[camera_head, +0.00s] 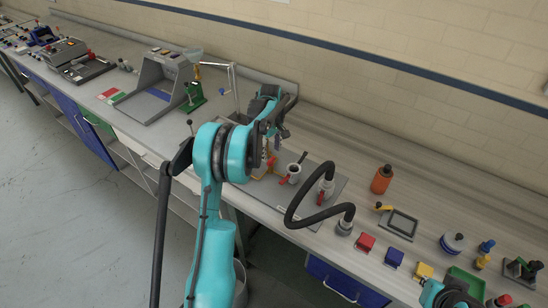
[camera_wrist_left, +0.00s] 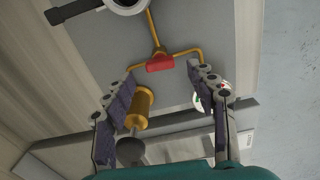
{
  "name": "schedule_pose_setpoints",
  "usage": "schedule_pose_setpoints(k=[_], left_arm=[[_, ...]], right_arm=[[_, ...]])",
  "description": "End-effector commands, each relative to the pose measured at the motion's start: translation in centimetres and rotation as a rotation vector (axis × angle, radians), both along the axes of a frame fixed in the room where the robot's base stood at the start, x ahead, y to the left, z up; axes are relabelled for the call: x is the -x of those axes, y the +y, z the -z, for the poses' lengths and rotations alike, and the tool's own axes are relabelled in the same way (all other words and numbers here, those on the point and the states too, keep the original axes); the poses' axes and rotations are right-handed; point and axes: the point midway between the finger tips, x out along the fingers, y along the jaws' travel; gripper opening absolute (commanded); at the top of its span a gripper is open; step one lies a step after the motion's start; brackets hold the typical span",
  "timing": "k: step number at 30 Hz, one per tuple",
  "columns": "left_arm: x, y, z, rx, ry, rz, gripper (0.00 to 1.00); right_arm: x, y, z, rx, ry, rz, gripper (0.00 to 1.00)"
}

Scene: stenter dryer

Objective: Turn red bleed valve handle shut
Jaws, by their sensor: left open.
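The red handle (camera_wrist_left: 160,63) sits on a brass pipe (camera_wrist_left: 184,52) in the left wrist view, beyond my open left gripper and roughly between its fingertips in the picture. My left gripper (camera_wrist_left: 170,78) is open and empty, with the fingers apart and not touching the handle. In the head view my left gripper (camera_head: 272,140) hangs over the grey plate with the brass pipework (camera_head: 266,168). Small red parts show there, partly behind my arm, and I cannot tell which is this handle. A brass cylinder with a dark round knob (camera_wrist_left: 140,110) lies beside the left finger.
An orange bottle (camera_head: 381,180) and several coloured blocks stand further right. My right arm shows at the lower right edge.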

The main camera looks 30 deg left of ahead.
Motion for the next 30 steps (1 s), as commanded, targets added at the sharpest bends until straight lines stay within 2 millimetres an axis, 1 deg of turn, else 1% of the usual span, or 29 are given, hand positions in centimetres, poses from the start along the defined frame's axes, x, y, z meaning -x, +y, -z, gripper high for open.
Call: schedule_pose_setpoints(k=[1,3,7,11,18,20,21,24,30], left_arm=[[0.0,0.0,1.1,0.000,0.000,0.001,0.57],[0.0,0.0,2.2,0.000,-0.001,0.001,0.57],[0.0,0.0,3.6,0.000,-0.001,0.001,0.57],[0.0,0.0,4.1,0.000,-0.001,0.002,0.57],[0.0,0.0,4.2,0.000,-0.001,0.002,0.57],[0.0,0.0,4.2,0.000,-0.001,0.002,0.41],[0.0,0.0,4.2,0.000,-0.001,0.002,0.30],[0.0,0.0,4.2,0.000,-0.001,0.002,0.07],[0.0,0.0,4.2,0.000,-0.001,0.006,0.07]], right_arm=[[0.0,0.0,0.3,0.000,0.000,0.000,0.00],[0.0,0.0,0.5,0.000,0.000,0.000,0.00],[0.0,0.0,0.7,0.000,0.000,0.000,0.00],[0.0,0.0,0.7,0.000,0.000,0.000,0.00],[0.0,0.0,0.7,0.000,0.000,0.000,0.00],[0.0,0.0,0.7,0.000,0.000,0.000,0.00],[0.0,0.0,0.7,0.000,0.000,0.000,0.00],[0.0,0.0,0.7,0.000,0.000,0.000,0.00],[0.0,0.0,0.7,0.000,0.000,0.000,0.00]])
